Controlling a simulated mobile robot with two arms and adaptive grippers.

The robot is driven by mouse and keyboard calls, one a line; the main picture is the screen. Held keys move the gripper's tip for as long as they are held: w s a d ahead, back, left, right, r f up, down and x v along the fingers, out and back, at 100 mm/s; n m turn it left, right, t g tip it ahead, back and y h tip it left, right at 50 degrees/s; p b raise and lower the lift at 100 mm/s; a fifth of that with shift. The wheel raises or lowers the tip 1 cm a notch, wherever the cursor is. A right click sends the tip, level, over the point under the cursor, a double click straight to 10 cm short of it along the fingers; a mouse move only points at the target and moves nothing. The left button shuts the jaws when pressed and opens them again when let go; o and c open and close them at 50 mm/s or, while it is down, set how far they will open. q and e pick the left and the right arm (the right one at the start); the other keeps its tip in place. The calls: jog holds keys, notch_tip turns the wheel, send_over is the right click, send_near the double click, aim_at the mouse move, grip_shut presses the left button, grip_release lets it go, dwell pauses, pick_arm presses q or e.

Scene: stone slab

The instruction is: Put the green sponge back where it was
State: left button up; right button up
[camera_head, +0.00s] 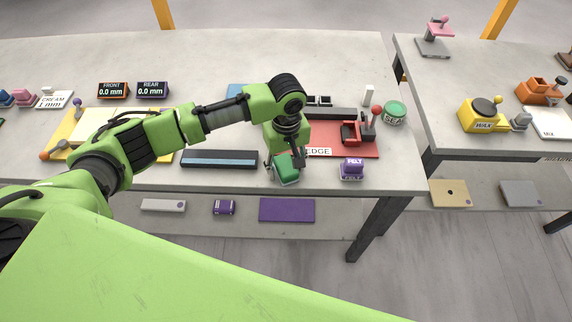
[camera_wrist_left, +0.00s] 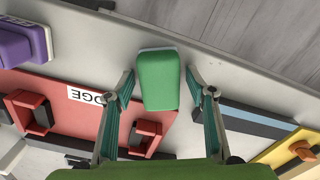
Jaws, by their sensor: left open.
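The green sponge (camera_head: 287,169) lies on the slab near its front edge, just in front of the red board marked EDGE. In the left wrist view the sponge (camera_wrist_left: 158,80) is a rounded green block with a pale base. My left gripper (camera_head: 286,164) is right over it, pointing down. In the wrist view the open fingers of my left gripper (camera_wrist_left: 160,85) stand on either side of the sponge, with visible gaps. The head view partly hides the sponge behind the gripper. My right gripper is not in view.
A purple FELT block (camera_head: 351,170) stands right of the sponge. A dark blue-striped bar (camera_head: 219,160) lies to its left. The red EDGE board (camera_head: 345,152) with red fittings lies behind. The slab's front edge is close.

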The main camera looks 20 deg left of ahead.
aim_at(287, 164)
pick_arm(q)
jog(key=shift+r, duration=0.25)
notch_tip(287, 164, up, 12)
jog(key=b, duration=0.2)
jog(key=shift+f, duration=0.1)
